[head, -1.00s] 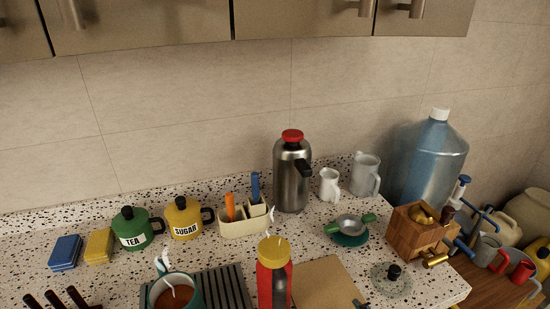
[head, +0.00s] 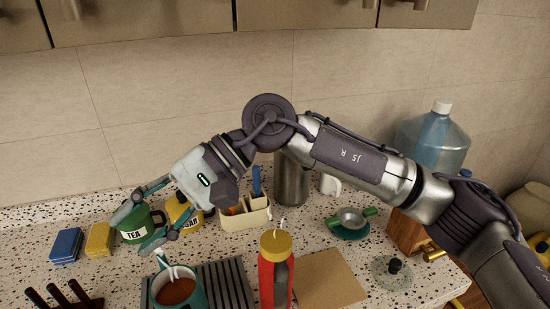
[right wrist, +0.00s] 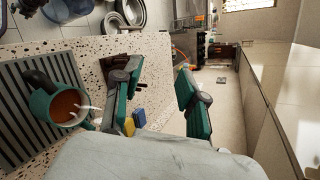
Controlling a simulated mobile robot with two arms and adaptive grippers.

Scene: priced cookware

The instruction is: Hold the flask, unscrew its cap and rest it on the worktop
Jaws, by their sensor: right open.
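A red flask (head: 272,285) with a yellow cap (head: 276,243) stands upright at the front middle of the worktop in the head view. Its lower end is cut off by the frame edge. A steel vacuum jug (head: 291,180) stands behind, its top hidden by my right arm. My right gripper (head: 129,236) is open, left of the red flask and in front of the green TEA canister (head: 133,236). In the right wrist view its two fingers (right wrist: 158,64) are spread with nothing held between them. My left gripper is not in view.
A mug of brown liquid (head: 177,292) sits on a ribbed grey mat (head: 232,285) left of the flask; the mug also shows in the right wrist view (right wrist: 48,108). Sponges (head: 66,246), a yellow SUGAR canister (head: 178,208) and a utensil holder (head: 245,217) line the back. A tan board (head: 328,280) lies right.

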